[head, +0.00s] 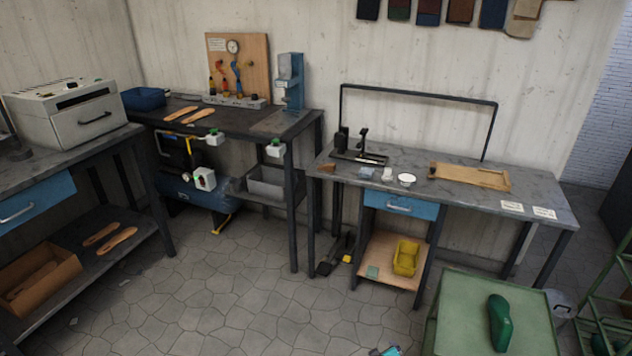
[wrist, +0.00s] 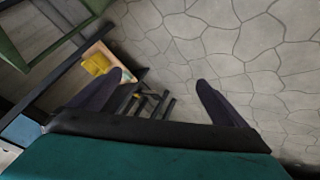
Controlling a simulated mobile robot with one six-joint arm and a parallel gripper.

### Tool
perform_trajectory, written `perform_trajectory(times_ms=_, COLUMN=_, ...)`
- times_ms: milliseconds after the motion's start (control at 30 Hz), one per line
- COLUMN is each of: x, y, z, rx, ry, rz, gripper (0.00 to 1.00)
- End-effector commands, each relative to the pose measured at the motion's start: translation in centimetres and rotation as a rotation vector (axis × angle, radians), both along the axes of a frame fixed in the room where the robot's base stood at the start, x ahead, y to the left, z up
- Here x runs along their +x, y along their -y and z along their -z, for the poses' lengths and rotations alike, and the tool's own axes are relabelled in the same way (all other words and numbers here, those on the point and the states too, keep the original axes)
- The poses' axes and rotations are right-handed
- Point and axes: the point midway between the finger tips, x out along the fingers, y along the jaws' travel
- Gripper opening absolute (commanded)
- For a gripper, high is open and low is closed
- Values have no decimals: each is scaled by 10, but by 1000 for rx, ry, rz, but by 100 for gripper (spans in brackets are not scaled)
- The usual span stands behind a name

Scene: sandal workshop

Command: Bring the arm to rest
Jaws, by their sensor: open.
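My gripper (wrist: 162,79) shows in the wrist view as two dark fingers set wide apart. It is open, and nothing is between the fingers. Stone floor and some dark bars show beyond them. At the bottom edge of the head view a small teal piece shows, which seems to be part of my arm; the rest of the arm is out of that view.
A grey workbench (head: 553,203) with a blue drawer (head: 400,206) stands at the right, a yellow bin (head: 406,257) on its lower shelf. A green-topped table (head: 455,310) holds a green shoe last (head: 499,322). The paved floor (head: 235,285) in the middle is clear.

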Motion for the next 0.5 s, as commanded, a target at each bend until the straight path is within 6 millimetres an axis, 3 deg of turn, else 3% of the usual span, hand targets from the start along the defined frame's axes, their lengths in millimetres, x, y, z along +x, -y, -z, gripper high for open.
perform_trajectory(times_ms=300, x=-96, y=3, z=43, rx=44, ry=-336, rz=215, gripper=97)
perform_trajectory(times_ms=500, x=-158, y=1, z=56, rx=84, ry=-552, rz=342, gripper=97)
